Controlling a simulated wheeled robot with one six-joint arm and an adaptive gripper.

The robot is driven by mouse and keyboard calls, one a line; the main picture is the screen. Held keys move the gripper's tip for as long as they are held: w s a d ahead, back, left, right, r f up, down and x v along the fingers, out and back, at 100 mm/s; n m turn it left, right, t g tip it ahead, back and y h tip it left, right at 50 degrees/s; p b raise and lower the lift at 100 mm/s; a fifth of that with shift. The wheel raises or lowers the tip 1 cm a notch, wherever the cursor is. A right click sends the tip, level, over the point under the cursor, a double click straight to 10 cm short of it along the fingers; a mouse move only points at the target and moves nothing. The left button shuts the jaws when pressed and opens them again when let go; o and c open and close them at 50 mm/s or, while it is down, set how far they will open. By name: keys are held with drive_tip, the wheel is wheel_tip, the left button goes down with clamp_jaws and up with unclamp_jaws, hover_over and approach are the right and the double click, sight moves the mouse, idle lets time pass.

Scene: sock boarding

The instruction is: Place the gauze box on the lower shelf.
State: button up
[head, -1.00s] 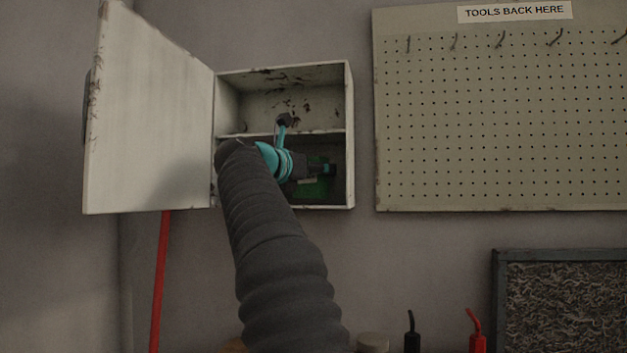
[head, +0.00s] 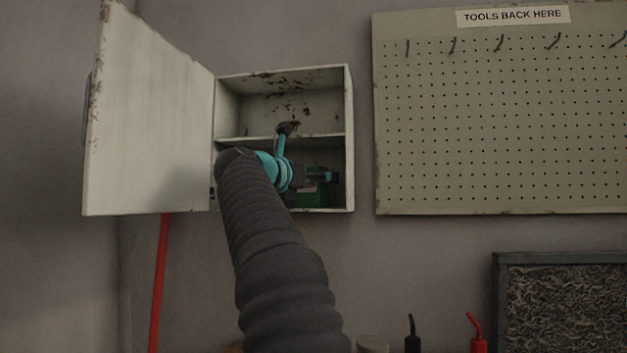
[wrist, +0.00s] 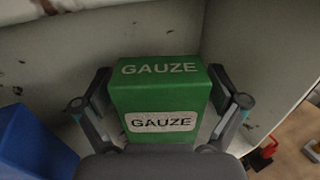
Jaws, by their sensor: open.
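The green gauze box (head: 315,197) stands on the floor of the lower compartment of the open white wall cabinet (head: 349,120), partly hidden behind my gripper (head: 328,177) in the head view. My gripper (wrist: 160,73) is open, with one finger on each side of the box. Small gaps show beside the box; whether a finger still touches it is unclear.
A cabinet shelf board (head: 325,136) lies just above my gripper. The cabinet door (head: 150,120) is swung open to the left. A blue object (wrist: 32,145) stands left of the box in the wrist view. A pegboard (head: 500,120) hangs at right.

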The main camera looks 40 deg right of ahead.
drive_tip(key=b+v, duration=0.1)
drive_tip(key=v, duration=1.1)
drive_tip(key=shift+b, duration=0.35)
drive_tip(key=shift+r, duration=0.1)
drive_tip(key=shift+c, duration=0.2)
